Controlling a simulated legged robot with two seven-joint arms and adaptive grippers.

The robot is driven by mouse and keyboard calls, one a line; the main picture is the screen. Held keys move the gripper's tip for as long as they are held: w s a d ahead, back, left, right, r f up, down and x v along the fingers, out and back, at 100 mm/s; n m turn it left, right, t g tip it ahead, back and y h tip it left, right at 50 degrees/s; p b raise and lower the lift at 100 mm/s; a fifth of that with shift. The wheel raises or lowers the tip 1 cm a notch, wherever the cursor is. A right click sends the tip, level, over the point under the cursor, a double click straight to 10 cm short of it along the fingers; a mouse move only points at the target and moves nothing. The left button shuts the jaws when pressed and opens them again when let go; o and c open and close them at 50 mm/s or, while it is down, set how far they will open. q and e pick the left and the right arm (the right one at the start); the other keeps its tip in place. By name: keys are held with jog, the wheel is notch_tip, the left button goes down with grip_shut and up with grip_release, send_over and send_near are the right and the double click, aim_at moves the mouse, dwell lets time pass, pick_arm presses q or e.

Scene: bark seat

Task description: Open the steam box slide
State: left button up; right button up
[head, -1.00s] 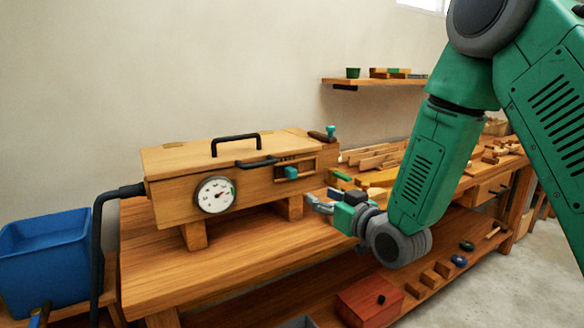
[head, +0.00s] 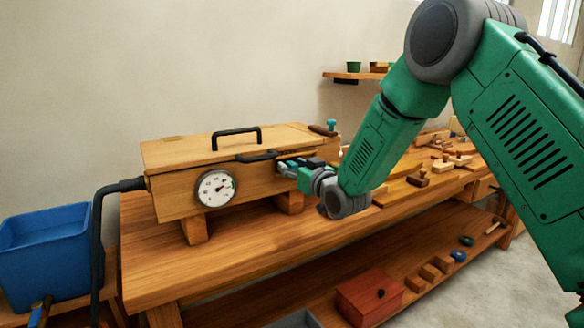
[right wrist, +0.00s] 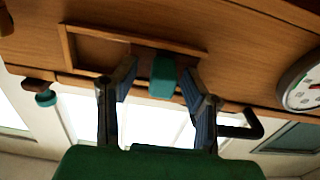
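The wooden steam box (head: 165,201) stands on the bench at left, with a black handle on its lid and a round dial on its front. The right wrist view shows the box face (right wrist: 245,50) with a framed slot (right wrist: 95,50) and the slide's teal knob (right wrist: 162,77). My right gripper (head: 285,164) is at the front right of the box and hides the knob in the head view. In the right wrist view its two fingers (right wrist: 160,84) stand open on either side of the knob, with a gap on each side. My left gripper is not in view.
A black hose (head: 97,240) runs from the box's left end. A blue bin (head: 45,258) is at lower left. The bench top (head: 245,240) is clear before the box; wooden tools lie to the right. A red box (head: 368,299) is on the lower shelf.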

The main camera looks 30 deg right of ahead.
aim_at(304, 158)
grip_shut()
jog(key=d, duration=0.5)
jog(key=shift+d+p, duration=0.2)
jog(key=shift+p, duration=0.15)
jog(key=shift+a+r, duration=0.1)
grip_release()
jog(key=shift+d, duration=0.25)
jog(key=shift+a, duration=0.25)
